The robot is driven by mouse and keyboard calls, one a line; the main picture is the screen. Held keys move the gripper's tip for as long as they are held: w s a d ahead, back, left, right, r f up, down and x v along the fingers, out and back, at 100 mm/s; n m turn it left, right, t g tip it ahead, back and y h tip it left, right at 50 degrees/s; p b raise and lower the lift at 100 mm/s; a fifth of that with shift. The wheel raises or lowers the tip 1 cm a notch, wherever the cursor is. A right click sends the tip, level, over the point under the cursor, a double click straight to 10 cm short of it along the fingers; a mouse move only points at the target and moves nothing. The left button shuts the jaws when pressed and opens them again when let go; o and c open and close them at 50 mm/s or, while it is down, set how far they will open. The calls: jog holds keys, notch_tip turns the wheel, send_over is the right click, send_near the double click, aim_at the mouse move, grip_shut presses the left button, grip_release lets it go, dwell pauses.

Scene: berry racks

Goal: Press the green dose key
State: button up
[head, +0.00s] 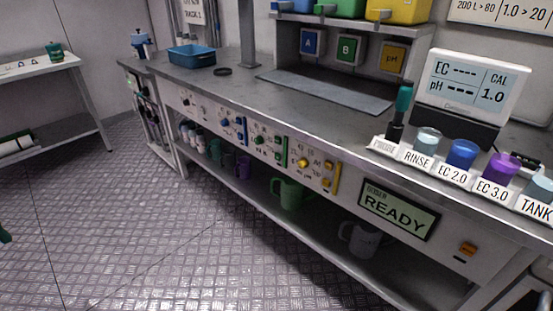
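The bench's front panel carries a row of coloured controls. The green group (258,141) sits between a blue group (233,125) on the left and a yellow group (303,163) on the right. Its small parts are too small to tell apart clearly, so I cannot tell which one is the dose key. A doser display (398,208) to the right on the same front reads READY. My gripper is not seen in the head view.
Above the bench top (245,90) hang plates marked A, B (349,47) and pH. Labelled cups, including RINSE (427,140), line the right front edge. A green jug (287,193) and a grey jug (360,238) stand on the lower shelf. Floor in front is clear.

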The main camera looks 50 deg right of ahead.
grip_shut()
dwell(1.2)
